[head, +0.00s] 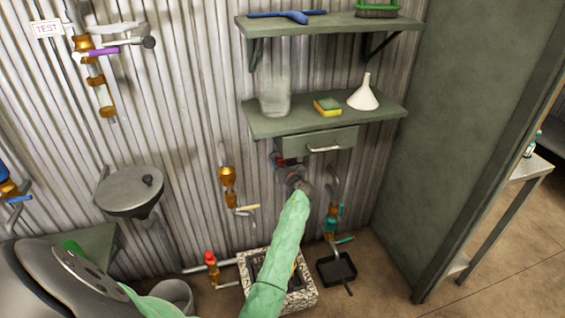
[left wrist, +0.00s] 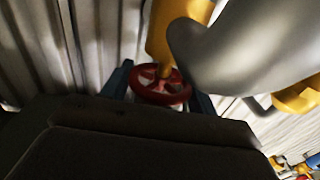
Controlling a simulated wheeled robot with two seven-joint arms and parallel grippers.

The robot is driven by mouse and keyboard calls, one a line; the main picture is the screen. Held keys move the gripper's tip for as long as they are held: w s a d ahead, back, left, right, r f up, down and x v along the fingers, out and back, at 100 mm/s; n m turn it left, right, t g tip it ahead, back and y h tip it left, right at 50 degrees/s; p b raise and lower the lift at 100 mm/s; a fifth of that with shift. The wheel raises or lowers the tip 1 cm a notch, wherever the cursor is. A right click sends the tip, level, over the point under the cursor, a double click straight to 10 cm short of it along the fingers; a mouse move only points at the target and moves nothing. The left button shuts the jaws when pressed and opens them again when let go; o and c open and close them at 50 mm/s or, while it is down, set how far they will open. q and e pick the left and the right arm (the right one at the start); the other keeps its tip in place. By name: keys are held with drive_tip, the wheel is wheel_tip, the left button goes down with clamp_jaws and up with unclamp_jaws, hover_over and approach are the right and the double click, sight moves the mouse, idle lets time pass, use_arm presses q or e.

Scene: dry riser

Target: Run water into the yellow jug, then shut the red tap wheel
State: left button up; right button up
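The red tap wheel (left wrist: 160,85) shows in the left wrist view below a yellow-orange pipe body. The blue fingers of my left gripper (left wrist: 161,92) stand on either side of it, close to its rim. I cannot tell whether they press on it. In the head view my left gripper (head: 297,182) is at the wall fitting below the shelf drawer, at the end of my green-sleeved arm. The yellow jug cannot be made out. My arm hides much of the speckled basin on the floor; a small yellow patch shows beside the arm there. My right gripper is not in view.
A shelf (head: 270,127) with a clear jar (head: 274,95), sponge (head: 327,106) and white funnel (head: 364,93) hangs above my gripper. Other pipes with taps (head: 228,185) stand close on both sides. A black tray (head: 336,271) lies right of the speckled basin (head: 303,299).

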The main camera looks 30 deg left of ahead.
use_arm(q)
drive_tip(key=shift+c, duration=0.7)
drive_tip(key=shift+a+m+t+h+b, duration=0.1)
drive_tip(key=shift+m+t+h+b, duration=0.2)
drive_tip(key=shift+m+t+h, duration=0.8)
drive_tip(key=shift+t+h, duration=0.1)
drive_tip(key=shift+t, duration=0.1)
drive_tip(key=shift+r+m+t+h+p, duration=0.1)
drive_tip(key=shift+m+t+h+p, duration=0.2)
drive_tip(key=shift+r+m+t+h+p, duration=0.1)
drive_tip(key=shift+m+t+h+p, duration=0.4)
drive_tip(key=shift+m+h+p, duration=0.1)
drive_tip(key=shift+m+t+h, duration=0.3)
drive_tip(key=shift+t+h, duration=0.1)
drive_tip(key=shift+h, duration=0.3)
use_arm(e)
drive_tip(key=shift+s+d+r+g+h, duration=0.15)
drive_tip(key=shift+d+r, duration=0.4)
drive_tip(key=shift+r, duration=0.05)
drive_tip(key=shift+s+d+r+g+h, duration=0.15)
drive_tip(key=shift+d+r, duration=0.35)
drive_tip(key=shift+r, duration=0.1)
